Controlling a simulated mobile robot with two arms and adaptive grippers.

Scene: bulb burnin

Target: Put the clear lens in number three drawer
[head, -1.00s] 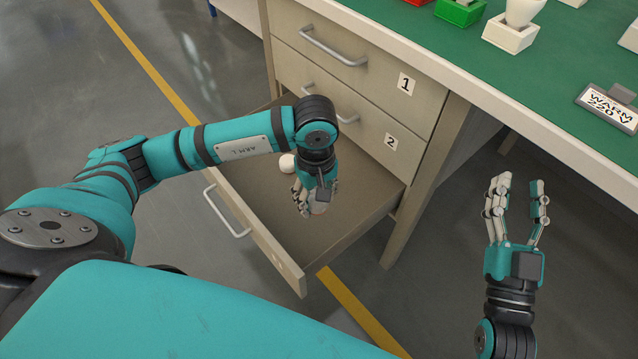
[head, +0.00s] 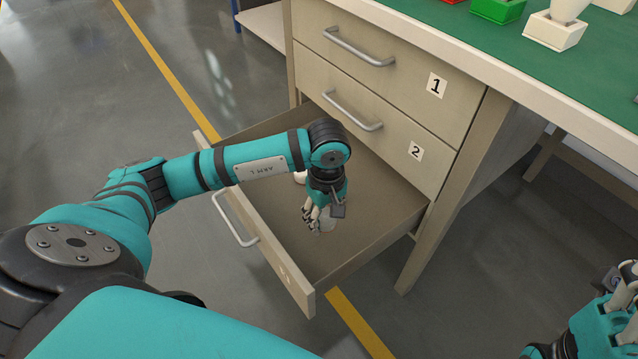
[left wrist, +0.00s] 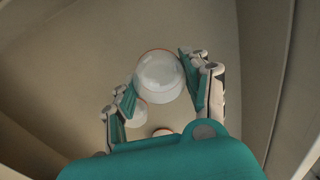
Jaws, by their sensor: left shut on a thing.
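The third drawer (head: 292,276), below the drawers marked 1 and 2, stands pulled open. My left gripper (head: 317,218) reaches down inside it, fingers low over its floor. The gripper is shut on the clear lens (head: 328,224), a pale see-through dome partly hidden by the fingers. In the left wrist view the lens (left wrist: 159,72) is a round clear dome with a thin orange rim, between the fingertips (left wrist: 155,82). I cannot tell whether it touches the drawer floor. My right gripper (head: 618,290) is cut off at the right edge, its fingers only partly visible.
A white round object (head: 299,177) lies deeper in the drawer, partly behind my left arm. Closed drawers 1 (head: 385,60) and 2 (head: 370,125) are above. The green bench top (head: 480,45) holds a green holder (head: 497,10) and a white holder (head: 553,31).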

